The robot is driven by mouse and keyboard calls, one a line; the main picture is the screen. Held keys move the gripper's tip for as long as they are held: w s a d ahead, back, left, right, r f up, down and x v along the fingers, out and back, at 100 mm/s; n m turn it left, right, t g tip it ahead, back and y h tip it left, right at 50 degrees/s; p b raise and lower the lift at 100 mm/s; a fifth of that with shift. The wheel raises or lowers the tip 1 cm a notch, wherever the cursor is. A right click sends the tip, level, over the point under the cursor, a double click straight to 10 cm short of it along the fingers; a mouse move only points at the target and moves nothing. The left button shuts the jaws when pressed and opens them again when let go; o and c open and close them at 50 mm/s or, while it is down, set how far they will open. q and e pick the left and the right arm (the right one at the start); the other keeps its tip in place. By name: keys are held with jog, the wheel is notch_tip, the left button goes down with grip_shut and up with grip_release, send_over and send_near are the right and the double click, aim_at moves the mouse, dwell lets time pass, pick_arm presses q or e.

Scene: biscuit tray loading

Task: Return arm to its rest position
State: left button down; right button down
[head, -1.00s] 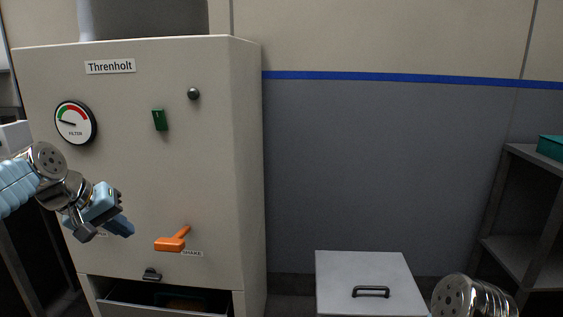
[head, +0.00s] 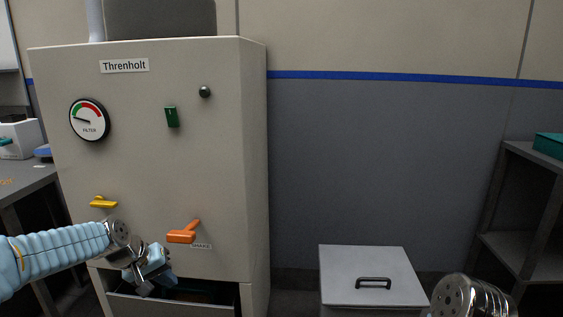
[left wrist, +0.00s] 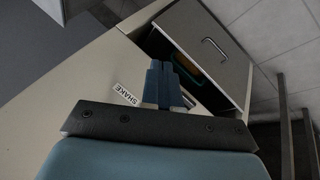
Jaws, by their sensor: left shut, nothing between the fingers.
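My left arm comes in from the left in the head view, sheathed in pale blue. My left gripper (head: 160,272) is low in front of the cabinet (head: 255,180), near its open drawer (head: 200,306). In the left wrist view its blue fingers (left wrist: 165,84) are together with nothing between them. The drawer (left wrist: 205,50) shows beyond them, with a teal tray (left wrist: 172,54) holding something orange-brown inside. My right gripper is out of view; only a metal part of my right arm shows at the bottom right of the head view.
The cabinet front carries an orange handle (head: 182,236) above the gripper, a yellow handle (head: 103,202), a green switch (head: 172,117) and a filter gauge (head: 89,120). A grey lidded bin (head: 372,262) stands to the right. A shelf (head: 520,235) is at the far right.

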pick_arm(q)
jog(key=s+d+f+g, duration=0.1)
jog(key=s+d+f, duration=0.2)
jog(key=f, duration=0.5)
jog(key=s+d+f+m+g, duration=0.15)
jog(key=d+f, duration=0.25)
jog(key=f, duration=0.4)
jog(key=s+d+f, duration=0.3)
jog(key=s+f, duration=0.1)
jog(key=f, duration=0.4)
jog(key=s+d+f+g, duration=0.1)
jog(key=s+d+f, duration=0.2)
jog(key=s+f, duration=0.2)
jog(key=s+d+f+m, duration=0.1)
jog(key=s+d+f, duration=0.3)
jog(key=s, duration=0.8)
notch_tip(320, 180, down, 2)
jog(key=shift+s+f+g+h, duration=0.1)
jog(key=shift+s+g+h, duration=0.15)
jog(key=shift+g+h, duration=0.1)
